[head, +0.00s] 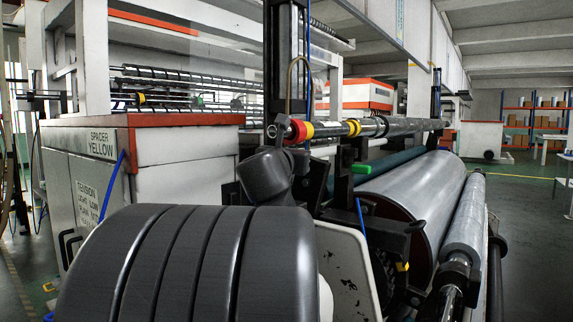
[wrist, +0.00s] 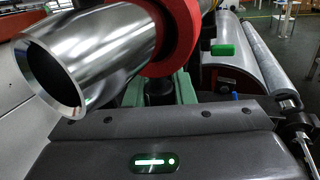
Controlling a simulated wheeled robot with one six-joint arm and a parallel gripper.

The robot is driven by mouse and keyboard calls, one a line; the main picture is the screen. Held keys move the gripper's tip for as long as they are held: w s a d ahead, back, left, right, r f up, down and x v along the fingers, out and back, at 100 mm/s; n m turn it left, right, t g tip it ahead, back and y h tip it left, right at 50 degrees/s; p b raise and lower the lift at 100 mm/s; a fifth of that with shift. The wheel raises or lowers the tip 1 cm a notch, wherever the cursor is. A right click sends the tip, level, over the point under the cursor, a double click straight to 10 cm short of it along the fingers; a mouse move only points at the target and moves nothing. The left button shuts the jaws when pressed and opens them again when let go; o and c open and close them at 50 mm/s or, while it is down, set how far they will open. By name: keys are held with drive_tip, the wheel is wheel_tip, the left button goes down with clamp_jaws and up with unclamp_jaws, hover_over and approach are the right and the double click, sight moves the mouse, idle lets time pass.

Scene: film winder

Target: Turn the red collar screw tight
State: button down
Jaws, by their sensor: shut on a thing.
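The red collar (head: 297,131) sits around the near end of the steel shaft (head: 400,125) in the head view. In the wrist view the red collar (wrist: 178,45) is large at the top, and the shaft's hollow, bright end (wrist: 85,60) sticks out to the left. My gripper (wrist: 160,98) is just below the collar. Its greenish fingers stand on both sides of a dark, round collar screw (wrist: 159,86) and are shut on it. The screw's upper end meets the collar's underside; its threads are hidden. In the head view my arm hides the fingers.
A yellow ring (head: 306,130) lies against the collar, and another yellow ring (head: 353,127) is farther along the shaft. A green block (head: 361,169) and a large film roll (head: 415,195) are below. A cabinet (head: 85,185) marked "SPACER YELLOW" stands left. Open floor (head: 525,220) lies right.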

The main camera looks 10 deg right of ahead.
idle(0.5)
drive_tip(key=c, duration=1.2)
unclamp_jaws()
drive_tip(key=r+p+v, duration=0.1)
drive_tip(key=v, duration=1.2)
drive_tip(key=shift+s+a+f, duration=0.2)
drive_tip(key=shift+s+f, duration=0.15)
drive_tip(key=shift+f, duration=0.1)
